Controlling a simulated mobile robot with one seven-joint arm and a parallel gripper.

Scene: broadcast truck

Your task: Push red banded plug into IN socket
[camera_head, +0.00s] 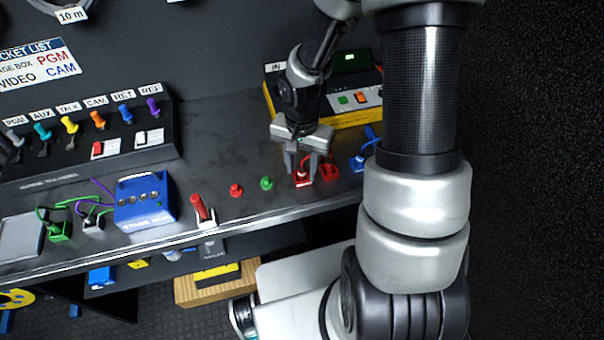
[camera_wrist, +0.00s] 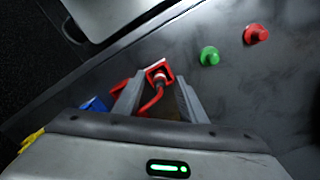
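A red plug with a white part on it (camera_head: 302,180) rests on the bench near its front edge, and a red cable rises from it. In the wrist view this plug (camera_wrist: 160,73) shows just beyond and between my fingertips, with a gap on each side. My gripper (camera_head: 306,163) points down over it, fingers apart; the wrist view shows both fingers (camera_wrist: 160,82). A second red plug (camera_head: 329,168) sits just to the right. The IN label (camera_head: 276,67) is on the yellow and black box (camera_head: 345,118) behind; my arm hides part of that box, and I cannot make out the socket.
A blue plug (camera_head: 358,163) lies further right by my arm. Red (camera_head: 236,190) and green (camera_head: 266,183) knobs stand left of my gripper. A red switch (camera_head: 200,208) and a blue box (camera_head: 145,202) are further left. The bench's middle is clear.

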